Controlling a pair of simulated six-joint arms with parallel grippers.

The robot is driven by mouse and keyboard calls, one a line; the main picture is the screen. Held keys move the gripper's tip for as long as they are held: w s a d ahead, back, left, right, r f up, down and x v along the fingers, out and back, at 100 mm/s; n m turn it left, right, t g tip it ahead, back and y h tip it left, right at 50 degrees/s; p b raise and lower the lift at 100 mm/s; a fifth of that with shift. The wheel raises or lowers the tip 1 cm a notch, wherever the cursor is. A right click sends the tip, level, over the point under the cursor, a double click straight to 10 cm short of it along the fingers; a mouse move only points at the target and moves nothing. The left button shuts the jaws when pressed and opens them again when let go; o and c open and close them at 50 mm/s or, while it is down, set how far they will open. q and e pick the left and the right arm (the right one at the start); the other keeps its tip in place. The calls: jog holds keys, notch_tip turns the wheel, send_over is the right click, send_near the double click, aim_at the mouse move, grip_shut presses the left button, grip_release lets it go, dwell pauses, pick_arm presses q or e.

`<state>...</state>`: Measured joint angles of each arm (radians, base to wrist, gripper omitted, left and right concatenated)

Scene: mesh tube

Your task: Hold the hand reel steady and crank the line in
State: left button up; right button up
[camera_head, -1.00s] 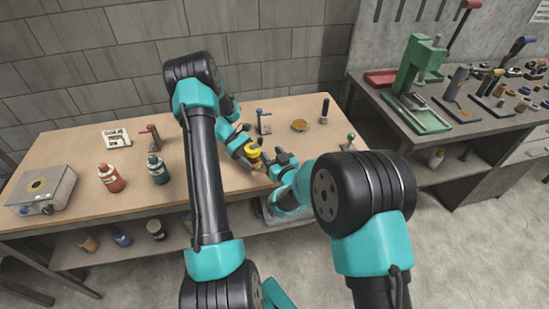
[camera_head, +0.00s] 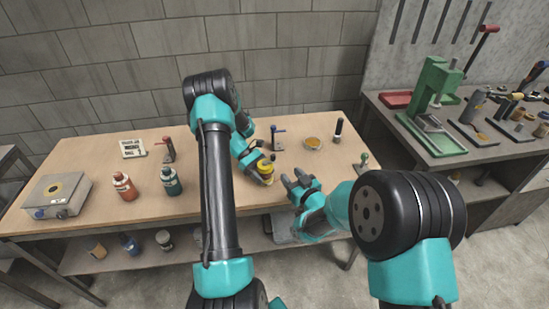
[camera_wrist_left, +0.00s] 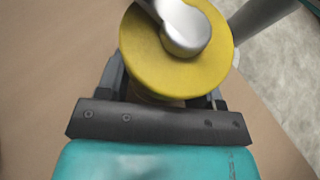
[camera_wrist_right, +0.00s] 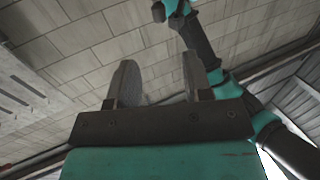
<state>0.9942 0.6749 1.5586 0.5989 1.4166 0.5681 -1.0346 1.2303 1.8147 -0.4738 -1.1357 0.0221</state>
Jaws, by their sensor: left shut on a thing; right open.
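The hand reel (camera_head: 265,168) has a yellow round spool and stands over the front middle of the bench. In the left wrist view its yellow disc (camera_wrist_left: 165,60) fills the top middle, with a grey metal crank part (camera_wrist_left: 182,28) across its face. My left gripper (camera_head: 258,172) is shut on the reel below the disc; its jaws (camera_wrist_left: 165,88) show on both sides. My right gripper (camera_head: 297,182) is open and empty, to the right of the reel and apart from it.
On the wooden bench (camera_head: 110,190) are a red bottle (camera_head: 125,187), a green bottle (camera_head: 171,181), a grey box (camera_head: 57,196), a sign (camera_head: 133,148), a blue-handled clamp (camera_head: 277,138) and a round dish (camera_head: 313,143). A green press (camera_head: 432,95) stands on the right bench.

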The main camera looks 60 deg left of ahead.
aim_at(273, 155)
jog(key=shift+a, duration=0.1)
jog(key=a, duration=0.8)
jog(key=w+a, duration=0.1)
jog(key=a, duration=0.2)
jog(key=shift+a, duration=0.4)
jog(key=shift+c, duration=0.4)
grip_shut()
